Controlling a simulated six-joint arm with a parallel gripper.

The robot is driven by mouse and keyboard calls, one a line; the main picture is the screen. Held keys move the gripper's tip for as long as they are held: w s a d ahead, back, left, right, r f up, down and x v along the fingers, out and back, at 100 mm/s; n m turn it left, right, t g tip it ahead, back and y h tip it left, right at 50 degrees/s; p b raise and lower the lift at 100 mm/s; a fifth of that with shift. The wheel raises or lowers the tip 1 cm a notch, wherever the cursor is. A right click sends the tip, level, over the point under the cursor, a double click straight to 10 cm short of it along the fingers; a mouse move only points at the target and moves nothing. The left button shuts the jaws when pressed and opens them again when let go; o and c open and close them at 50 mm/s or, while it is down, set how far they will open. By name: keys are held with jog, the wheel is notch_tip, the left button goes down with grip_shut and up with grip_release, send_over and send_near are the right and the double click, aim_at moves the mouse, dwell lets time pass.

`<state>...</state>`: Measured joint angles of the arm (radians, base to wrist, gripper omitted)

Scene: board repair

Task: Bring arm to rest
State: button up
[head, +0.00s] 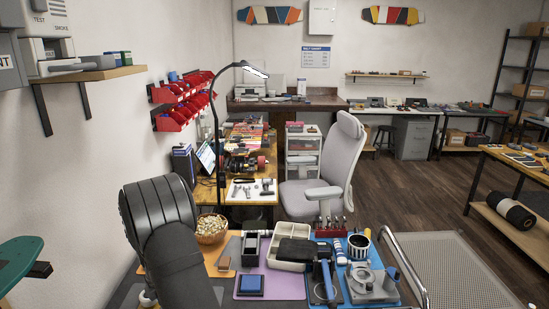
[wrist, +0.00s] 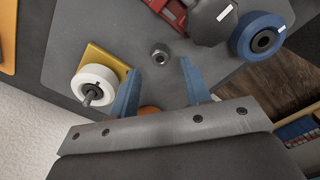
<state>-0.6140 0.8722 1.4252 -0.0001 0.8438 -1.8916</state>
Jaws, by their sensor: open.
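My gripper (wrist: 160,68) shows in the wrist view with its two blue fingers apart and nothing between them. A small grey nut-like piece (wrist: 160,55) lies on the grey surface just beyond the fingertips. A white wheel (wrist: 94,82) with an axle sits on a yellow block left of the left finger. A blue wheel (wrist: 262,38) is at the upper right, apart from the fingers. In the head view my dark arm rises at the lower left over the near bench; my gripper cannot be made out there.
The near bench holds a bowl (head: 211,229), a purple mat (head: 287,285) with a blue block (head: 251,285), a cream tray (head: 286,265), and a grey fixture (head: 372,283). An office chair (head: 337,171) stands behind it. A wall shelf (head: 90,74) is at the left; open floor lies right.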

notch_tip(320, 180, down, 4)
jog(key=shift+r, duration=0.25)
notch_tip(320, 180, up, 12)
notch_tip(320, 180, down, 13)
jog(key=shift+r, duration=0.2)
notch_tip(320, 180, up, 8)
jog(key=w+a+m, duration=0.1)
jog(key=a+m, duration=0.1)
jog(key=a, duration=0.1)
jog(key=w+a+r+m, duration=0.1)
jog(key=w+a+m, duration=0.1)
jog(key=w+a+r+m, duration=0.1)
jog(key=w+a+m, duration=0.1)
jog(key=a, duration=0.1)
jog(key=shift+a+r, duration=0.25)
jog(key=shift+a, duration=0.1)
jog(key=shift+d+f, duration=0.1)
jog(key=shift+f, duration=1.25)
